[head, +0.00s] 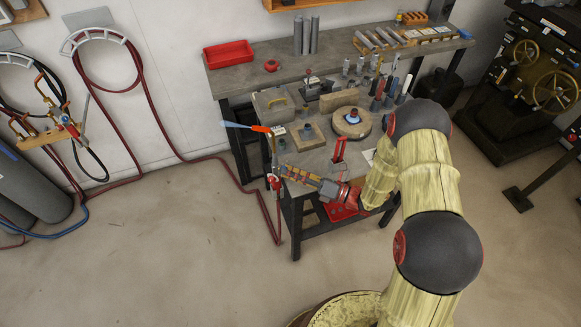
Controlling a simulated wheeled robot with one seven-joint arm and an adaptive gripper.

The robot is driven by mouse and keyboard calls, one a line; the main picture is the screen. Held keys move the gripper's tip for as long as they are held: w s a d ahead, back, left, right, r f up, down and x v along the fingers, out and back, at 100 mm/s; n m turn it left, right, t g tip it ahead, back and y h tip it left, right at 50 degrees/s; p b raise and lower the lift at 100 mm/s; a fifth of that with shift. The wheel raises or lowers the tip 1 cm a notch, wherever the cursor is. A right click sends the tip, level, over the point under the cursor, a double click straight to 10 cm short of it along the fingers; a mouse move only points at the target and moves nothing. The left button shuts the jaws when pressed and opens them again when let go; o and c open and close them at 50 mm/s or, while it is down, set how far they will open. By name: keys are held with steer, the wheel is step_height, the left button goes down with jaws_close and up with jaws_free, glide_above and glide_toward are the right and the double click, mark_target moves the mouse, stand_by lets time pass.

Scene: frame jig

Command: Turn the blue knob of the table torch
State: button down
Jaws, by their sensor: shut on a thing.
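The table torch (273,160) stands upright at the left front corner of the workbench. A pale blue flame (238,125) with an orange part at its right end points left from the torch's top. My gripper (282,172) reaches in from the right, and its fingertips are at the torch's lower body. It is shut on a part of the torch there. The blue knob cannot be made out; the fingers cover that spot. Red fittings show just below the fingertips.
The workbench (235,83) holds a red tray (228,52), a grey box (272,103), a round disc (351,123) and several upright rods. A red hose (262,205) hangs from the torch to the floor. Gas cylinders (38,185) stand at the left. The floor in front is clear.

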steer(key=shift+m+p, duration=0.65)
steer(key=shift+m, duration=0.25)
steer(key=c, duration=1.6)
jaws_free()
steer(key=shift+c, duration=0.2)
steer(key=v, duration=1.2)
steer(key=shift+s, duration=0.15)
